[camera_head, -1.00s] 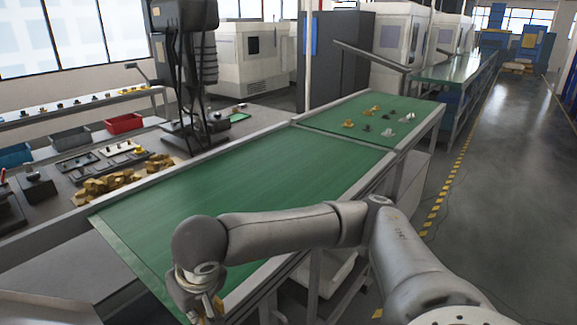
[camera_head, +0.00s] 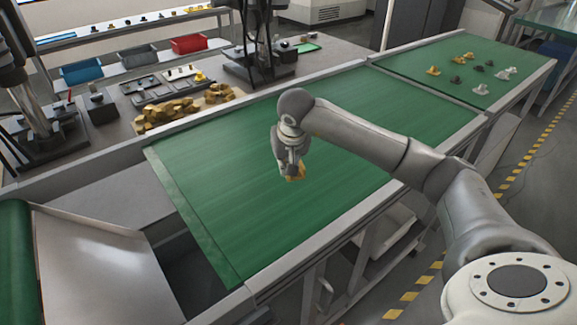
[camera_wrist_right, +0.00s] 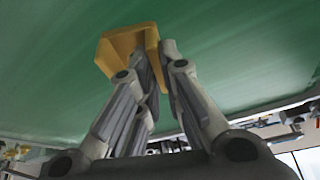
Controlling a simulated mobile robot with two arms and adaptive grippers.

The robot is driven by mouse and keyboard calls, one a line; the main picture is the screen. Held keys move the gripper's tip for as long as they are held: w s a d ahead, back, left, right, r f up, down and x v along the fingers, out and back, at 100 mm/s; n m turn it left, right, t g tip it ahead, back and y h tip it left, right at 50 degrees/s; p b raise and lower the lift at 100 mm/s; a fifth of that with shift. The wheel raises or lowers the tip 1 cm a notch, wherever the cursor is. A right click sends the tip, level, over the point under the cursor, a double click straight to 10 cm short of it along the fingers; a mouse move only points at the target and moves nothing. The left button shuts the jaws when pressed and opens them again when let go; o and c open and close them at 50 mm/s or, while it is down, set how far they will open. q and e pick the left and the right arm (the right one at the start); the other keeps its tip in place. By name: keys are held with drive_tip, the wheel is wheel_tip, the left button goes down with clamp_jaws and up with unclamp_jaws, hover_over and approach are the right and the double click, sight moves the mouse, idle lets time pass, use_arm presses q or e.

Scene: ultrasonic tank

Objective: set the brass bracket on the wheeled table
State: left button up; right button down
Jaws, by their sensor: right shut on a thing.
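My right gripper (camera_head: 290,158) is shut on the brass bracket (camera_head: 296,173), a small yellow block-like piece pointing down. In the right wrist view the bracket (camera_wrist_right: 122,48) shows an angled, L-like shape at the fingertips (camera_wrist_right: 156,55), with green behind it. The gripper is over the middle of the green-topped table (camera_head: 235,215). I cannot tell whether the bracket touches the surface. No wheels show under this table. My left gripper is not in view.
Several small brass, dark and pale parts (camera_head: 457,79) stand on the far green section. The green surface around my gripper is clear. A metal chute (camera_head: 95,265) is at lower left.

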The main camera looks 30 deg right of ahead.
drive_tip(key=shift+w+d+f, duration=0.3)
drive_tip(key=shift+w+f, duration=0.1)
drive_tip(key=shift+f, duration=0.15)
drive_tip(key=shift+w+d+f, duration=0.3)
drive_tip(key=shift+w+f, duration=0.1)
drive_tip(key=shift+f, duration=0.1)
drive_tip(key=shift+w+d+f+p, duration=0.1)
drive_tip(key=shift+f+p, duration=0.1)
drive_tip(key=shift+p, duration=0.15)
wheel_tip(320, 180, down, 3)
drive_tip(key=shift+w+d+r+p, duration=0.1)
drive_tip(key=shift+r+p, duration=0.05)
drive_tip(key=shift+p, duration=0.85)
drive_tip(key=shift+f, duration=0.25)
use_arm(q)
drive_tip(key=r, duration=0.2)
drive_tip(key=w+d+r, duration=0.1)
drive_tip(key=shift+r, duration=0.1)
use_arm(e)
drive_tip(key=shift+f, duration=0.1)
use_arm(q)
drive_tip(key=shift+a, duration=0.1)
use_arm(e)
drive_tip(key=shift+f, duration=0.15)
drive_tip(key=c, duration=1.7)
unclamp_jaws()
drive_tip(key=shift+o, duration=0.5)
